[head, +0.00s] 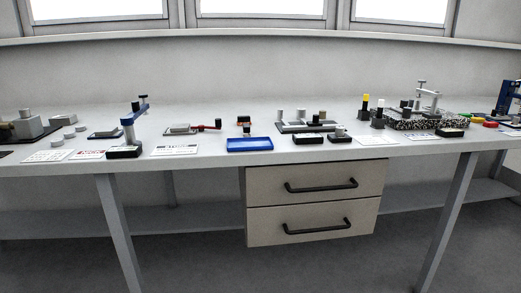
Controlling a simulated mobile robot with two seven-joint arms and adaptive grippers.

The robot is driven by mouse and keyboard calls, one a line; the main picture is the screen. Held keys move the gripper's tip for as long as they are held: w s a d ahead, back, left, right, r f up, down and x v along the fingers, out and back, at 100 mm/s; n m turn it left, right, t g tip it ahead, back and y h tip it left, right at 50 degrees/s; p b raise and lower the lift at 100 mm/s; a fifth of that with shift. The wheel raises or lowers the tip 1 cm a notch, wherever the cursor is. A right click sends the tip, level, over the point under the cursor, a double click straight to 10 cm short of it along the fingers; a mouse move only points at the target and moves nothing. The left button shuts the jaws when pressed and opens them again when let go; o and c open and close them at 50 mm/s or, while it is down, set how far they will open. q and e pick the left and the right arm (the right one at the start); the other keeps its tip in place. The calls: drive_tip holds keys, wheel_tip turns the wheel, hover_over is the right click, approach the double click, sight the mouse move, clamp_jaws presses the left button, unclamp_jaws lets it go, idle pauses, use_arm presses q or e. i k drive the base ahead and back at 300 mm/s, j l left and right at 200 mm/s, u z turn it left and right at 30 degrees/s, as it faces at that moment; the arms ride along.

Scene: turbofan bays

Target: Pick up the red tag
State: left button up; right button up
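I cannot tell for sure which thing is the red tag; several small red things show on the long workbench (225,155). A thin red piece (212,127) lies by the right side of a grey plate, left of centre. A red round piece (490,124) lies at the far right. A white card with red print (88,154) lies at the left front. Neither of my grippers is in view.
A blue tray (250,145) sits at the front edge, above a two-drawer unit (315,200). A blue-armed stand (128,125) stands left of centre. A speckled block (428,123) with a grey fixture is at the right. Black boxes and white cards line the front edge.

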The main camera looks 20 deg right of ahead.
sight(492, 124)
drive_tip(key=l, duration=2.3)
drive_tip(key=k+l, duration=0.1)
drive_tip(key=l, duration=2.2)
drive_tip(key=i+l, duration=0.1)
drive_tip(key=l, duration=1.05)
drive_tip(key=i+l, duration=0.9)
drive_tip(key=l, duration=0.15)
